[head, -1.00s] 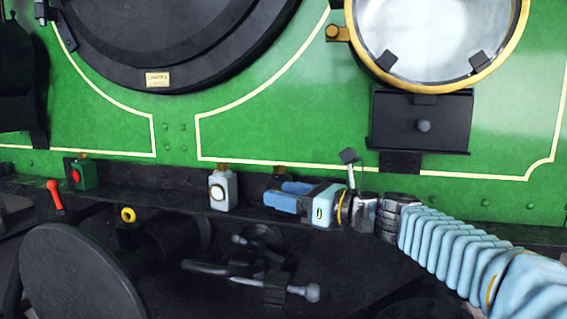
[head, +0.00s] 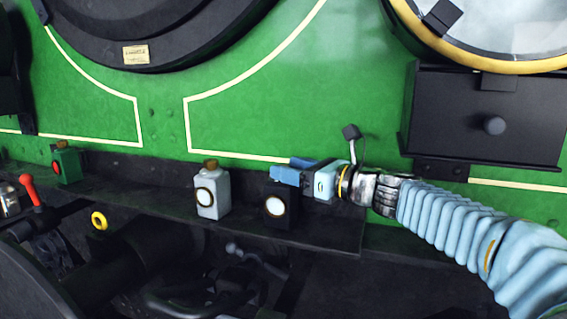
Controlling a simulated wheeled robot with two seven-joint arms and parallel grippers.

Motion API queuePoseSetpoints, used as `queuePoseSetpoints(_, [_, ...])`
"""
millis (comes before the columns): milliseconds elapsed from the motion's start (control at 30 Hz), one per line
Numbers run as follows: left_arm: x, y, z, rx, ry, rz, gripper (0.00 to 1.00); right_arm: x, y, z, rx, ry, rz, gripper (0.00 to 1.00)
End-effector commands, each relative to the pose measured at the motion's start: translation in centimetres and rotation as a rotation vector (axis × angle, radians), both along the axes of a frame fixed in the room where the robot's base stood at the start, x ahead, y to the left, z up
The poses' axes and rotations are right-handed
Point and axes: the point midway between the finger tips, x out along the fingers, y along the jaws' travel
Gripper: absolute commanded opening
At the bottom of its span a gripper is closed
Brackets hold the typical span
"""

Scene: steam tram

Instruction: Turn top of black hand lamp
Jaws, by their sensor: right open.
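The black hand lamp (head: 278,219) stands upright on the dark ledge below the green tram front, with its round white lens facing me. My right gripper (head: 283,169) comes in from the right at the height of the lamp's top. Its blue fingers are open, and they cover the top of the lamp. I cannot tell whether they touch it or are around its top. My left gripper is not in view.
A grey-white lamp (head: 212,192) stands close left of the black one. A green lamp with a red lens (head: 67,166) is farther left, near a red lever (head: 29,188). A black box with a knob (head: 488,115) juts out at upper right.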

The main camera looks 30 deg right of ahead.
Motion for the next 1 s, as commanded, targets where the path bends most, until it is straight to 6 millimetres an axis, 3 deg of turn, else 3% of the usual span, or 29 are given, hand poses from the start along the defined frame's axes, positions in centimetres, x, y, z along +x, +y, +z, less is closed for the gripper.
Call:
queuePoseSetpoints(200, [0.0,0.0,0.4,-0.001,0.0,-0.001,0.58,2.4,1.0,0.0,0.001,0.0,0.0,0.58])
queuePoseSetpoints(500, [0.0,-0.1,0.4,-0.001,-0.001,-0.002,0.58,2.7,1.2,0.0,0.0,-0.001,0.0,0.58])
queuePoseSetpoints(833, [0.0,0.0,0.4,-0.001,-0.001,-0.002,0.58,2.6,1.2,0.0,0.0,-0.001,-0.001,0.08])
queuePoseSetpoints(1000, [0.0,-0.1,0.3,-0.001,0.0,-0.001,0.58,2.6,1.2,0.0,0.0,-0.001,-0.008,0.07])
